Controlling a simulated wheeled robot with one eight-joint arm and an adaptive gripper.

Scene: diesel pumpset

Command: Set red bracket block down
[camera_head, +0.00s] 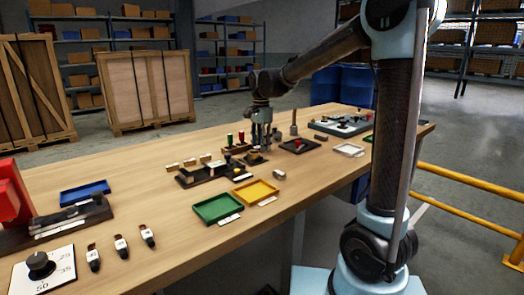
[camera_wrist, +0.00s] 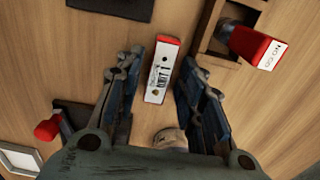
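In the wrist view a red block with a white "UNIT 1" label (camera_wrist: 161,72) lies between the blue-padded fingers of my gripper (camera_wrist: 167,62), slightly tilted. A finger stands close along each side; whether both touch it is unclear. In the head view my gripper (camera_head: 262,147) points down low over the middle of the table, and I cannot make out the red block there. A dark piece (camera_head: 253,158) shows beneath it.
On the wooden table (camera_head: 150,240) a green tray (camera_head: 217,209), a yellow tray (camera_head: 255,191) and a dark holder (camera_head: 205,177) stand nearby.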

